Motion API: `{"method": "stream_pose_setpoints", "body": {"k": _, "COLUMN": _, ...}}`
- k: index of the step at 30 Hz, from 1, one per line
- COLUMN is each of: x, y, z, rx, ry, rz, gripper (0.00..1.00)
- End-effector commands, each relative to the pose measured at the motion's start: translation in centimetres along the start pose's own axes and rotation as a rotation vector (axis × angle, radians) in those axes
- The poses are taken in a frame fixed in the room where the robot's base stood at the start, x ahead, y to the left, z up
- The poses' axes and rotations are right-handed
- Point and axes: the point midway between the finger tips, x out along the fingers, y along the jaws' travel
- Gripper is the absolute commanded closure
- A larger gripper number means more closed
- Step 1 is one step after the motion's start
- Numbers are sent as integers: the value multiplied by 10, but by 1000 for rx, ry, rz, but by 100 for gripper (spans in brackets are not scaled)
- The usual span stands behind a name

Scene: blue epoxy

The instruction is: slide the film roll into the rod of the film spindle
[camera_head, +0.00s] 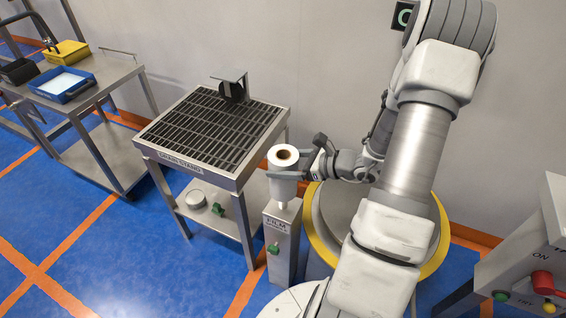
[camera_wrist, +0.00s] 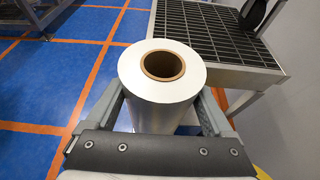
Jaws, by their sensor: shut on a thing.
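The white film roll (camera_head: 284,172) has a brown hollow core and stands upright. My gripper (camera_head: 292,178) is shut on it from the right side. In the wrist view the film roll (camera_wrist: 158,95) sits between the two fingers of my gripper (camera_wrist: 158,118). The film spindle (camera_head: 281,238) is a grey metal post labelled FILM with a green knob on its front. The roll is above the spindle's top. A short pale piece shows between the roll's lower end and the post. Whether the rod is inside the core is hidden by the roll.
A metal table with a dark grate (camera_head: 213,128) stands left of the spindle, close to the roll. A side table (camera_head: 110,70) with blue and yellow bins is farther left. A control box (camera_head: 535,260) stands at the right. Blue floor is open at front left.

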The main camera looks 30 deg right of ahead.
Motion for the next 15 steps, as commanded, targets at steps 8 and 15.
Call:
{"method": "stream_pose_setpoints", "body": {"k": 8, "x": 3, "y": 0, "z": -6, "rx": -1, "ry": -2, "rz": 0, "gripper": 100}}
{"method": "stream_pose_setpoints", "body": {"k": 15, "x": 5, "y": 0, "z": -11, "rx": 0, "ry": -2, "rz": 0, "gripper": 100}}
